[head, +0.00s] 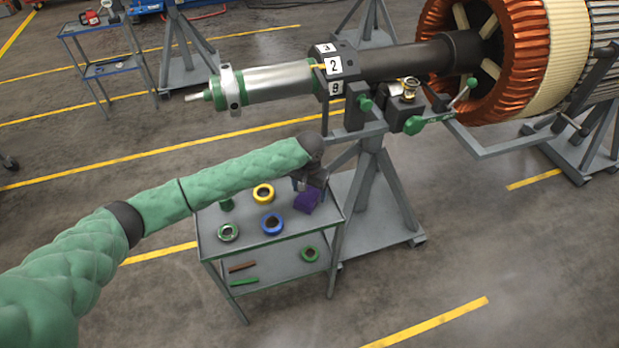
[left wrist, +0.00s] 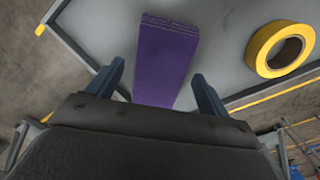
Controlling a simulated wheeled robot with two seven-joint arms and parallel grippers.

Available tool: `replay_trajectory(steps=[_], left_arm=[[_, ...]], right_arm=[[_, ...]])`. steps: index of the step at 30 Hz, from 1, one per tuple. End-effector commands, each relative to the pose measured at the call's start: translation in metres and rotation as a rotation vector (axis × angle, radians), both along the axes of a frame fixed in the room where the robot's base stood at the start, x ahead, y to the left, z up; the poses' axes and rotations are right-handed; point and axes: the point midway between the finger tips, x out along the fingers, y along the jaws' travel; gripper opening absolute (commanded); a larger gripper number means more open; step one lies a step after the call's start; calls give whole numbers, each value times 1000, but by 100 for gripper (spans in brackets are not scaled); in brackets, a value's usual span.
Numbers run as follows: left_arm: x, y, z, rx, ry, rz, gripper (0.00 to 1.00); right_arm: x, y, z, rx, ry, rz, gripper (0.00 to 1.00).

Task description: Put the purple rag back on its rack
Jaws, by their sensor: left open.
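The purple rag (head: 307,201) lies folded on the top shelf of the grey cart (head: 240,237), near its right side. In the left wrist view the rag (left wrist: 165,58) is a flat purple strip running away from the gripper. My left gripper (head: 308,183) is over the right end of the cart top. In the left wrist view the two fingers of the gripper (left wrist: 157,85) are apart, one on each side of the rag's near end. I cannot tell whether they touch it. My right gripper is not in view. I cannot make out which part is the rag's rack.
Another green roll (head: 309,254) is on the lower shelf. The rotor stand (head: 372,190) rises right beside the cart. Floor at the front right is clear.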

Motion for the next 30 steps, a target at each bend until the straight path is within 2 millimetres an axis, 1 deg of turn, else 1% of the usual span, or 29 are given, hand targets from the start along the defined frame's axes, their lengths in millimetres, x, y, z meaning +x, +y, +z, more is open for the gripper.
replay_trajectory(steps=[1,5,12,16,21,30], left_arm=[[0,0,5,-1,-2,-1,79],[0,0,28,-1,-3,-1,79],[1,0,73,-1,-3,-1,79],[0,0,92,0,-1,-1,79],[0,0,105,0,-1,1,79],[0,0,108,0,0,0,79]], right_arm=[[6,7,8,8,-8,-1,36],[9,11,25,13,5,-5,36],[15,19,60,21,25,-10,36],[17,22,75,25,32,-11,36],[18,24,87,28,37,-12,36],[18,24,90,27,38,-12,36]])
